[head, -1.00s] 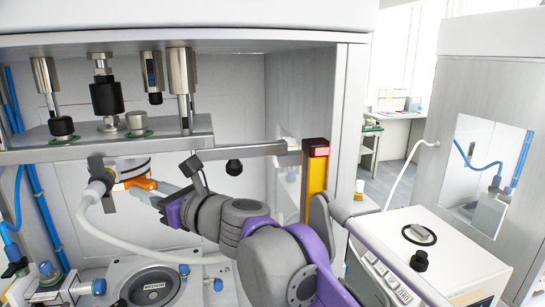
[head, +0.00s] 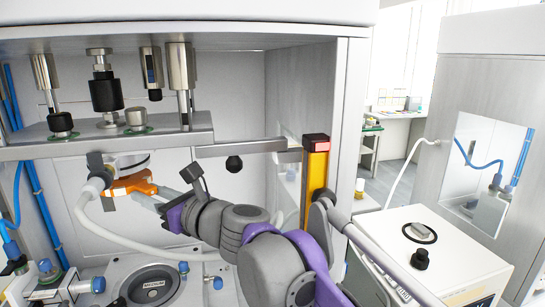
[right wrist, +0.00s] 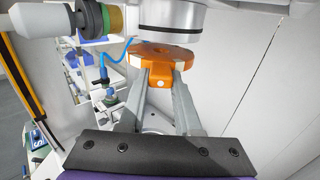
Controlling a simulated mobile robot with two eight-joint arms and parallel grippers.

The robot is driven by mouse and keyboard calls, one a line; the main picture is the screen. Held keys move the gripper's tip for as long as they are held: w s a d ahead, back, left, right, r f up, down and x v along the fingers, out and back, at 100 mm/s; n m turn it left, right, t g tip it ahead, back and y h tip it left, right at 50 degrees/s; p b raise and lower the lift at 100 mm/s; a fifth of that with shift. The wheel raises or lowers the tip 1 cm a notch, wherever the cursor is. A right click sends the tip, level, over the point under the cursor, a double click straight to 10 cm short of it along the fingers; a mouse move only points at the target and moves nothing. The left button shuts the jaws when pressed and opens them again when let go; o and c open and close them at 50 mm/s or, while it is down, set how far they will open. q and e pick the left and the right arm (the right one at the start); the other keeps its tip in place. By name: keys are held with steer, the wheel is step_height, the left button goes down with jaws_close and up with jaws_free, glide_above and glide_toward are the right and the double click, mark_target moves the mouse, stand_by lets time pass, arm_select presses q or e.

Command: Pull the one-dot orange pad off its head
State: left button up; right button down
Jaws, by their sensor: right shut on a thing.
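The orange pad (head: 135,185) is just below the pale round press head (head: 130,163) in the head view. In the right wrist view the pad (right wrist: 152,52) is a flat orange disc with a block-shaped tab bearing one white dot. Part of its upper face shows beneath the silver head (right wrist: 168,22), so a narrow gap seems to lie between them. My right gripper (right wrist: 161,82) is shut on the pad's tab, a finger on each side. It also shows in the head view (head: 160,194), reaching in from the right. My left gripper is not in view.
A white hose (head: 85,205) curves from the fitting (head: 95,185) beside the head. A round base (head: 153,286) lies below. A horizontal bar (head: 240,147) and yellow post (head: 316,180) are close to my right arm. Blue tubes (head: 38,215) run at the left.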

steer(key=v, duration=0.8)
stand_by(0.7)
steer(key=shift+s+r, duration=0.1)
